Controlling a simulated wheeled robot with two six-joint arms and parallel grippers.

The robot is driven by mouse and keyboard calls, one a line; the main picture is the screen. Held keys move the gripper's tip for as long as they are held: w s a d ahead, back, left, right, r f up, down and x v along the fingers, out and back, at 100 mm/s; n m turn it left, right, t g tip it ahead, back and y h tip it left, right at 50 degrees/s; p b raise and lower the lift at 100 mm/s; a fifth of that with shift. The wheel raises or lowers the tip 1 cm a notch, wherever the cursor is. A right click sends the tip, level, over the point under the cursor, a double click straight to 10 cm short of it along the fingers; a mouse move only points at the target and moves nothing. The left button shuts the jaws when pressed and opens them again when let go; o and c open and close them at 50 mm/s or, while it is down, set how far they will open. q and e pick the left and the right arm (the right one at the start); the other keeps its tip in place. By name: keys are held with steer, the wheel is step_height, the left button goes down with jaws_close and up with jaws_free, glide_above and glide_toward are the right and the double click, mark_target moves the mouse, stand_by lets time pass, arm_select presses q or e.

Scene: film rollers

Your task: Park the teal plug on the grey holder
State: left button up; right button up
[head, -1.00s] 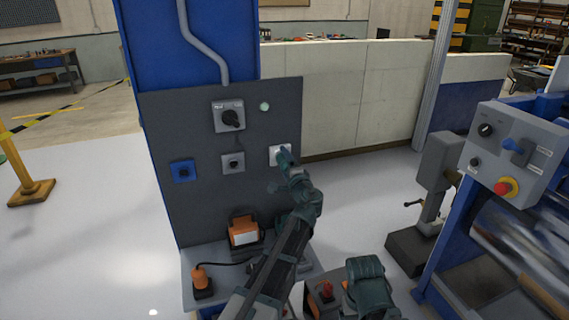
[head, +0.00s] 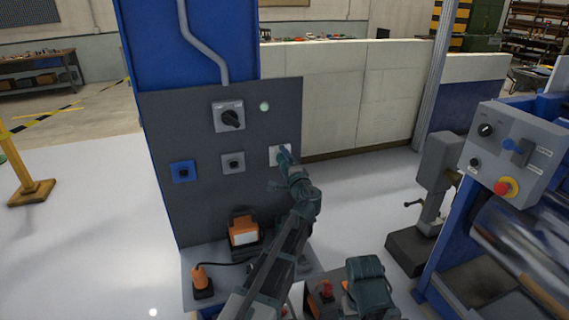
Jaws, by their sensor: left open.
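A dark grey upright panel (head: 204,205) carries three square fittings: a blue one (head: 183,171), a grey one (head: 232,162) and a pale one (head: 273,156). The grey fitting has a dark centre and looks empty; I cannot tell whether it is the grey holder. I cannot make out the teal plug apart from the similarly coloured gripper. I cannot tell contact there. My right gripper does not show.
A rotary switch (head: 230,117) and a pale green lamp (head: 264,106) sit higher on the panel. A machine control box (head: 512,155) stands at right.

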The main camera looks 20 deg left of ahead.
arm_select(q)
steer(key=shift+c, duration=0.2)
jaws_close()
stand_by(0.3)
steer(key=shift+s, duration=0.15)
steer(key=shift+v, duration=2.85)
